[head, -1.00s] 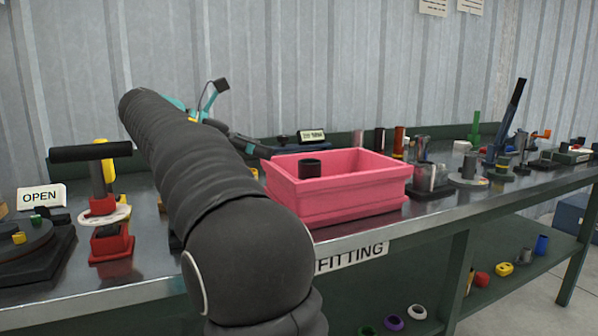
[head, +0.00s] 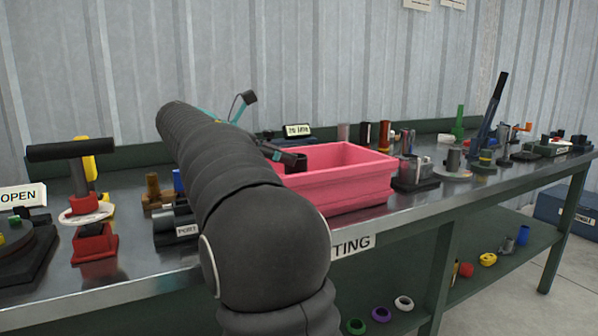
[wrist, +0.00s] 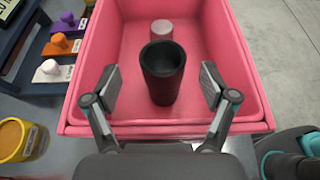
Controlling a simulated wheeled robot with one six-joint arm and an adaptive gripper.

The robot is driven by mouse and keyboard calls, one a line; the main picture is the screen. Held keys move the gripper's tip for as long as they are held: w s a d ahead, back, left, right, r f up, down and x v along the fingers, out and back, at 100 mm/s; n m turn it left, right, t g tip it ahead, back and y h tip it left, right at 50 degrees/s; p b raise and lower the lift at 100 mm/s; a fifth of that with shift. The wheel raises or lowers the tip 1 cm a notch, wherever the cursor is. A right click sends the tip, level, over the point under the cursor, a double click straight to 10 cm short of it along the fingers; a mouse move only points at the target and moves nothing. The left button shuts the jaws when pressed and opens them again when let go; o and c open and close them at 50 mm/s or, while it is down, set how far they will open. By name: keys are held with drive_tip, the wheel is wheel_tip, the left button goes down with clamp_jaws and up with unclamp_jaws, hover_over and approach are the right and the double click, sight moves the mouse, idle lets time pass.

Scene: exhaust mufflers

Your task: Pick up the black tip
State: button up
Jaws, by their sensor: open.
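The black tip (wrist: 163,76) is a hollow dark cylinder. In the wrist view it stands upright inside the pink bin (wrist: 245,100), with its open end towards the camera. My gripper (wrist: 160,84) is open, with one finger on each side of the tip and a visible gap on both sides. It is not holding anything. In the head view the pink bin (head: 345,190) sits on the bench, and my arm hides part of its left side. A small part of the gripper shows at the bin's left edge.
A second, pinkish-grey cylinder (wrist: 162,29) stands behind the tip in the bin. Left of the bin are a rack with coloured pieces (wrist: 60,45) and a yellow cup (wrist: 18,138). A red-based press (head: 95,243) stands at the left of the bench.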

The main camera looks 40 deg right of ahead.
drive_tip(key=x, duration=0.4)
drive_tip(key=shift+s+r, duration=0.1)
drive_tip(key=shift+s, duration=0.1)
drive_tip(key=shift+c, duration=0.3)
drive_tip(key=c, duration=1.3)
drive_tip(key=shift+r, duration=0.1)
